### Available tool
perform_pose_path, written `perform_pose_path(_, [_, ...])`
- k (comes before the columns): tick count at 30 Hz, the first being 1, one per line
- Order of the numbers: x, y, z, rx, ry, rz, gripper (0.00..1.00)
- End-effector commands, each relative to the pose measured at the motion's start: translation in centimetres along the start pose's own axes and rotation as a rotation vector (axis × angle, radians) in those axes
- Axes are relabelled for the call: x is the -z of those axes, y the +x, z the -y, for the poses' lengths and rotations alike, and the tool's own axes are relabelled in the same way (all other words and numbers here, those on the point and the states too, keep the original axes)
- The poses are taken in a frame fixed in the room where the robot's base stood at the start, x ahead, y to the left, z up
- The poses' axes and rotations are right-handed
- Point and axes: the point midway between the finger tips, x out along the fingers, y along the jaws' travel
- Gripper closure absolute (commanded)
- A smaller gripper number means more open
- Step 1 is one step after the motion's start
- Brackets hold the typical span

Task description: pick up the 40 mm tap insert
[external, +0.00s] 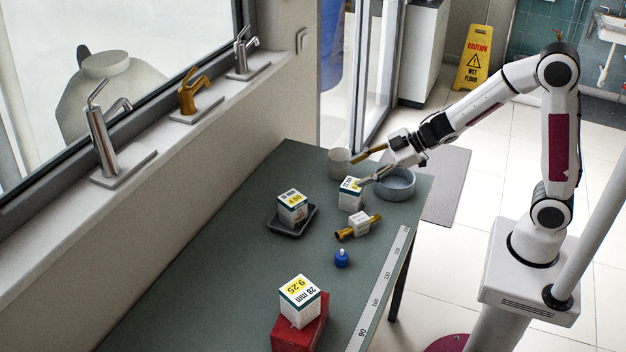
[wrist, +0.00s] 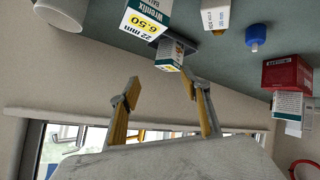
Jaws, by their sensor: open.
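No label in view can be read as 40 mm. A white box with a yellow label (external: 292,209) sits on a small dark tray (external: 300,227); its size is not readable. It also appears in the wrist view (wrist: 171,54), beyond the fingertips. A white-and-green box marked 22 mm, 6.50 (wrist: 148,17) stands on the bench, also seen in the external view (external: 350,197). A box marked 28 mm, 9.25 (external: 299,304) sits on a red block (external: 313,330). My gripper (external: 361,168) is open and empty, above and behind the 22 mm box; its fingers spread in the wrist view (wrist: 162,85).
A white cup (external: 339,163) and a grey bowl (external: 396,187) stand near my gripper. A small white box (external: 359,227) with a brass piece and a blue cap-like item (external: 341,258) lie nearer the ruler (external: 378,290). The bench's left side is clear; a windowsill with taps borders it.

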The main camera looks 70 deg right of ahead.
Motion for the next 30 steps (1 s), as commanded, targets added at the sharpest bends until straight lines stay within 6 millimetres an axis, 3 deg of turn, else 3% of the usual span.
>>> perform_pose_path(6, [-0.3, 3.3, 3.9, 0.154, -0.032, -0.078, 0.53])
perform_pose_path(13, [-1.0, 5.3, 8.7, 0.335, -0.041, -0.166, 0.53])
perform_pose_path(21, [-2.0, 6.0, 14.1, 0.543, -0.017, -0.257, 0.53])
perform_pose_path(30, [-2.5, 5.6, 16.5, 0.645, 0.004, -0.300, 0.53])
